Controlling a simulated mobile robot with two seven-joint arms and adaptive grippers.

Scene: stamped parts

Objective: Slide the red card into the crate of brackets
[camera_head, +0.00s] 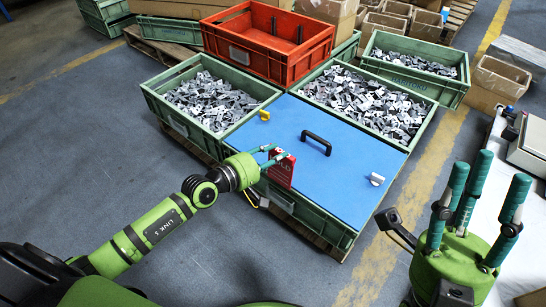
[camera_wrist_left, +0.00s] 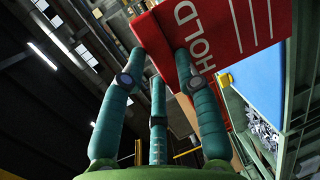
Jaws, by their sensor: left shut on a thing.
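The red card (camera_head: 281,171) is held roughly upright by my left gripper (camera_head: 275,157) at the front left edge of the blue-topped crate. In the left wrist view the card (camera_wrist_left: 225,35) shows white "HOLD" lettering, and the fingers of my left gripper (camera_wrist_left: 165,75) are shut on it. Green crates full of grey metal brackets stand behind: one at the left (camera_head: 157,103), one at the centre right (camera_head: 398,139) and one at the back right (camera_head: 455,92). My right gripper (camera_head: 485,200) is at the right with its fingers spread, empty.
The blue lid (camera_head: 330,175) bears a black handle (camera_head: 317,141), a yellow piece (camera_head: 264,115) and a white piece (camera_head: 376,179). An empty-looking red crate (camera_head: 270,62) rests behind it. Cardboard boxes (camera_head: 500,77) stand at the back right. The floor at left is clear.

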